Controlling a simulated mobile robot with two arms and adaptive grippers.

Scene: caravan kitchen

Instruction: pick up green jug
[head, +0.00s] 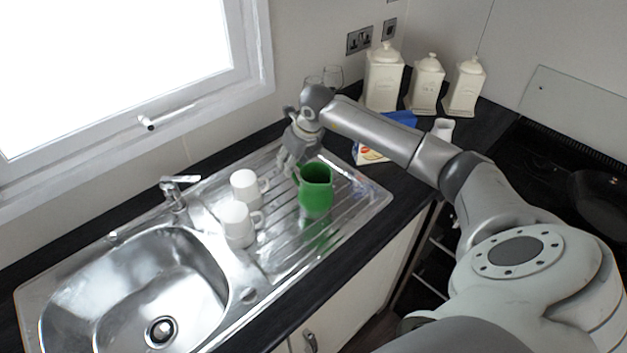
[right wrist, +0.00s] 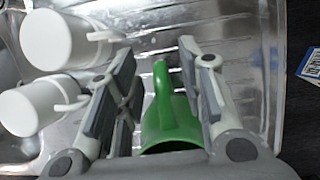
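The green jug (head: 316,190) stands upright on the ribbed drainer of the steel sink. My right gripper (head: 288,168) is just behind and left of the jug, pointing down. In the right wrist view my right gripper (right wrist: 160,85) is open, and the green jug (right wrist: 172,122) shows between its two fingers, its narrow green part pointing up the picture. The jug is nearer the right finger; whether that finger touches it I cannot tell. The lower part of the jug is hidden by the gripper body in that view. My left gripper is in neither view.
Two white mugs (head: 238,222) (head: 244,188) stand on the drainer left of the jug. The sink bowl (head: 150,290) and tap (head: 176,192) lie further left. A blue and white packet (head: 372,152), a small white cup (head: 442,128) and cream canisters (head: 383,80) are behind, right.

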